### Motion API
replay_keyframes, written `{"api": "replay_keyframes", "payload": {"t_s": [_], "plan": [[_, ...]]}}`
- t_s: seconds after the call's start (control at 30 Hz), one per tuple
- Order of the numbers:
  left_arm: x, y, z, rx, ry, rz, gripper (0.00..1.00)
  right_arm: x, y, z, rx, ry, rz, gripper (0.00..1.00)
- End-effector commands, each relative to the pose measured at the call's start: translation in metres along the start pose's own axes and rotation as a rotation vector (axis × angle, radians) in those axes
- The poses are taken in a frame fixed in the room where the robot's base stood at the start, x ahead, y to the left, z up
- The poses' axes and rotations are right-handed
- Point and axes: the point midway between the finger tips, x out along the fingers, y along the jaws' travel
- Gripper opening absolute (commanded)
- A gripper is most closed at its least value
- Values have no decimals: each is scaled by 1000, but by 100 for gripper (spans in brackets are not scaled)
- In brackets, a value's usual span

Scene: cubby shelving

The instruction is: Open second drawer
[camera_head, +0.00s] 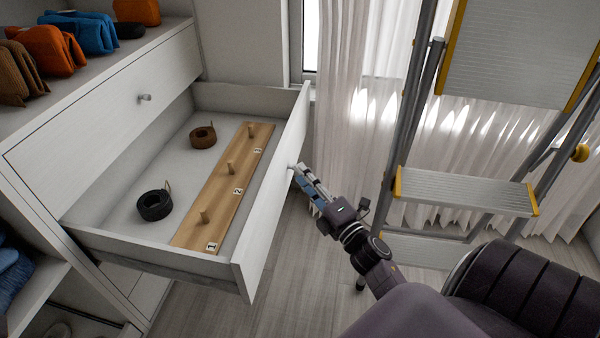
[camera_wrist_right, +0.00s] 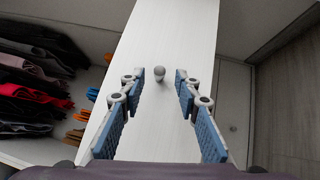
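The second drawer (camera_head: 262,215) is pulled far out of the white cabinet, so its inside shows in the head view. Its white front panel (camera_wrist_right: 165,35) also fills the middle of the right wrist view, with a round grey knob (camera_wrist_right: 146,67) on it. My right gripper (camera_head: 304,178) is at the outer side of this panel, by the knob. In the right wrist view its blue-padded fingers (camera_wrist_right: 160,80) are apart, with the knob just beyond the gap between their tips. I see no contact with the knob. My left gripper is not in view.
A wooden board with pegs (camera_head: 228,190), a black coil (camera_head: 154,205) and a brown coil (camera_head: 203,137) lie in the drawer. The closed drawer above (camera_head: 110,100) has a knob. A stepladder (camera_head: 465,190) stands at the right before curtains. Floor (camera_head: 300,290) shows below my arm.

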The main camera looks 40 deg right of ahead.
Motion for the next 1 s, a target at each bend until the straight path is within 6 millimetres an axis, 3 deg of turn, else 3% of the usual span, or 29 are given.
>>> {"api": "replay_keyframes", "payload": {"t_s": [0.2, 0.43, 0.6, 1.0], "plan": [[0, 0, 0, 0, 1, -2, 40, -49, -2, 0, 3, -2, -5, 30], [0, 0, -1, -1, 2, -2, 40, -86, -1, 0, 2, -1, -3, 30], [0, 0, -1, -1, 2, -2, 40, -96, 0, 0, 1, -1, 0, 30], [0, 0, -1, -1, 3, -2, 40, -96, 0, 0, 1, 0, 0, 30]]}}
